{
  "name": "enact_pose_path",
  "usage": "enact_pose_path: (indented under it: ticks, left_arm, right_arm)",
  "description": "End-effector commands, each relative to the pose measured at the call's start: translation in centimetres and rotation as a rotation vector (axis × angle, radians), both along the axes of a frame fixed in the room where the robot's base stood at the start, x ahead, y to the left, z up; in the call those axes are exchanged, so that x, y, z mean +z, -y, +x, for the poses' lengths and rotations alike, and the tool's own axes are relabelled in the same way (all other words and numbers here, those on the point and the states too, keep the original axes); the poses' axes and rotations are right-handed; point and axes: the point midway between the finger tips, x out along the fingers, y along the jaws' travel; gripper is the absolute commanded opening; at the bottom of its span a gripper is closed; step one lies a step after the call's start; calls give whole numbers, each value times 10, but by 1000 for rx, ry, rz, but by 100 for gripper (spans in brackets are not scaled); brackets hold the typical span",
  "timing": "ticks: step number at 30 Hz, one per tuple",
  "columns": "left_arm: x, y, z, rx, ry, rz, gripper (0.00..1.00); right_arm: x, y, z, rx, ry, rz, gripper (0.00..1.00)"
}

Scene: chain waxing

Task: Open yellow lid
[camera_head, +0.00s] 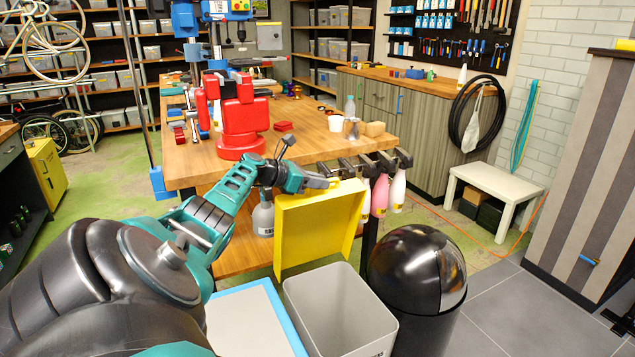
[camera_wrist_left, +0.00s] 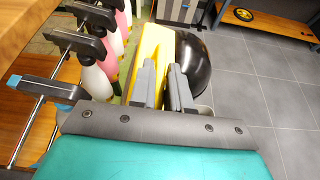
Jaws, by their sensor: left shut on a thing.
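The yellow lid (camera_head: 316,230) stands tilted up, near upright, behind a grey bin (camera_head: 335,315). My left gripper (camera_head: 333,183) is at the lid's top edge, shut on it. In the left wrist view the lid (camera_wrist_left: 153,52) shows between and beside the grey fingers of my left gripper (camera_wrist_left: 166,85). The bin's inside is open to view from above, and its floor is not clear to see. My right gripper is not in view.
A black domed bin (camera_head: 417,275) stands right of the grey bin. A blue-edged white panel (camera_head: 250,322) lies to the left. Clamps and several spray bottles (camera_head: 380,194) hang at the workbench edge (camera_head: 365,148) just behind the lid.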

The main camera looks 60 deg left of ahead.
Motion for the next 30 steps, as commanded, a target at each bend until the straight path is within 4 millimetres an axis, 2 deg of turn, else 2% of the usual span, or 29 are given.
enact_pose_path:
  ticks: [1,8,20,30]
  left_arm:
    - [-2,1,0,-1,-6,0,18]
    - [-2,0,0,-1,-3,0,38]
    - [3,-1,-6,-1,-3,0,38]
    - [16,-4,-40,-1,-6,0,38]
  right_arm:
    - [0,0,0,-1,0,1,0]
    - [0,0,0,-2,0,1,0]
    - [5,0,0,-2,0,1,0]
    - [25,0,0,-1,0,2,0]
